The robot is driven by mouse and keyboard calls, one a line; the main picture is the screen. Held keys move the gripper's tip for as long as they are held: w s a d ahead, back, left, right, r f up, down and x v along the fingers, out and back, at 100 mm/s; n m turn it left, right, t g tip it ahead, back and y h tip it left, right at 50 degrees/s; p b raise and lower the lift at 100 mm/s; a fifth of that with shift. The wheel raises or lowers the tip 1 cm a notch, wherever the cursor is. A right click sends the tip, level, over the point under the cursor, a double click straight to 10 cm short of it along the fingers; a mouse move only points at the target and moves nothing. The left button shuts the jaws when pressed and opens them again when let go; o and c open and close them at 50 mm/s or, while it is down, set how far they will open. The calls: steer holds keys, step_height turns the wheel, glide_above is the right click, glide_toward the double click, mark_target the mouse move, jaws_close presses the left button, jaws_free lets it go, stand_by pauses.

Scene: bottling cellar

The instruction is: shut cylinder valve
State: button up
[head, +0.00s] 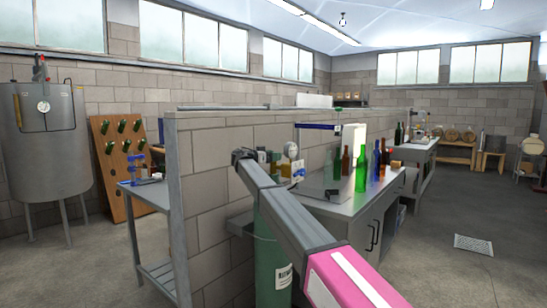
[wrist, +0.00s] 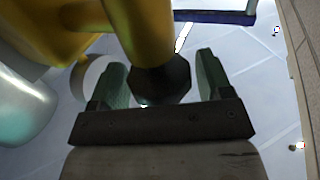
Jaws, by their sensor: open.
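The green gas cylinder (head: 272,235) stands against the block wall in the head view, partly hidden behind my arm. A round gauge (head: 292,148) shows at its top. In the wrist view, the dark faceted valve knob (wrist: 160,84) sits on the end of a brass valve body (wrist: 143,30). My gripper (wrist: 162,74) is open, with one green-padded finger on each side of the knob.
The block partition wall (head: 217,170) runs behind the cylinder. A bench (head: 345,203) with bottles, including a green bottle (head: 361,172), stands close on the right. A side table (head: 150,193) is left of the wall. Open floor lies at the right, with a drain grate (head: 473,244).

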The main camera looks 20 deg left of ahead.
steer(key=v, duration=1)
steer(key=shift+s+a, duration=0.2)
